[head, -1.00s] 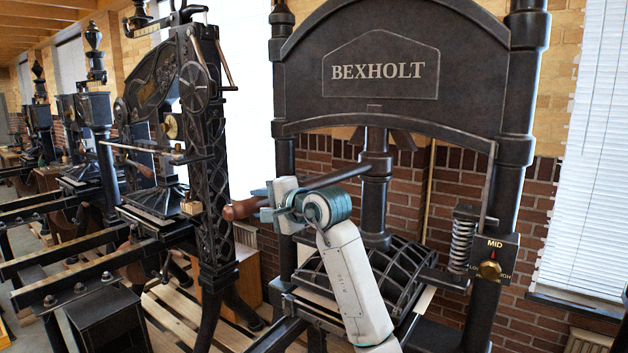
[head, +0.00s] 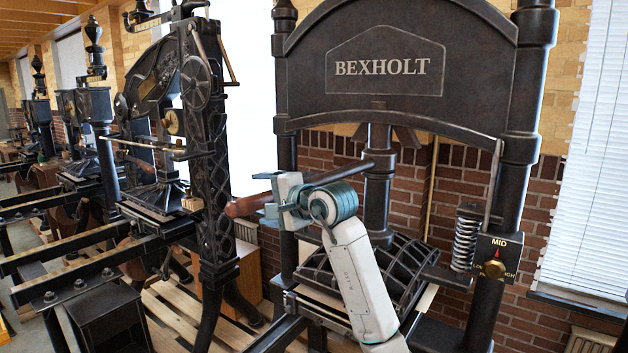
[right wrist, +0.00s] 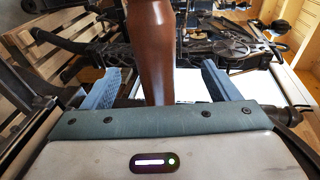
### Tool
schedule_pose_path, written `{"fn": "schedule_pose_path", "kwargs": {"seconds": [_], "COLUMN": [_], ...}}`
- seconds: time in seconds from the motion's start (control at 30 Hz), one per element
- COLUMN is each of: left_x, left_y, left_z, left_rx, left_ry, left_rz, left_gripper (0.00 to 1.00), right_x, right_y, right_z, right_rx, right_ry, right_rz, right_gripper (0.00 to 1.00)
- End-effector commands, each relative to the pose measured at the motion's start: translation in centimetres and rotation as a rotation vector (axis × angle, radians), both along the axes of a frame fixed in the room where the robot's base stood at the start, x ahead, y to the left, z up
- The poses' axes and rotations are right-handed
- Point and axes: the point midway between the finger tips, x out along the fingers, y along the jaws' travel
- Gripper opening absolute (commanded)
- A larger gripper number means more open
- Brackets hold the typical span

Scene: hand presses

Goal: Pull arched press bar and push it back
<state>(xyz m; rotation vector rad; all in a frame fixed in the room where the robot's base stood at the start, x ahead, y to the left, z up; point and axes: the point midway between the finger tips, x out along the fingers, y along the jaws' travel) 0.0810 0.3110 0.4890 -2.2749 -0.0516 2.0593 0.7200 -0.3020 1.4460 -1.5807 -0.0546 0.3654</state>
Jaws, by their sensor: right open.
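The arched press (head: 400,110), black with BEXHOLT on its head, fills the right half of the head view. Its press bar (head: 350,175) runs left from the central column and ends in a brown wooden handle (head: 243,205). My right gripper (head: 268,207) is at this handle, partly covering where it meets the bar. In the right wrist view the handle (right wrist: 151,50) stands between the two blue fingers of my right gripper (right wrist: 160,85), with gaps on both sides. The gripper is open. My left gripper is not in view.
A second black press (head: 205,130) stands close to the left of the handle, with more presses in a row behind it. A spring (head: 465,242) and a dial marked MID (head: 494,268) sit on the right post. Wooden pallets (head: 170,315) lie on the floor.

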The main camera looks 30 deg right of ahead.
Motion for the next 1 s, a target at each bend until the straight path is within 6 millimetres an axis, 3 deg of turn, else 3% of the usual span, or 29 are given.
{"fn": "schedule_pose_path", "kwargs": {"seconds": [0.7,1.0], "left_x": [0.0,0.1], "left_y": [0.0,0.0], "left_z": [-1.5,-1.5], "left_rx": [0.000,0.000], "left_ry": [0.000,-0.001], "left_rz": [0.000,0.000], "left_gripper": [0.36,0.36], "right_x": [-6.7,-7.2], "right_y": [-1.8,-1.9], "right_z": [1.3,1.5], "right_rx": [-0.002,-0.001], "right_ry": [-0.001,0.001], "right_rz": [-0.002,0.000], "right_gripper": [0.82,0.82]}}
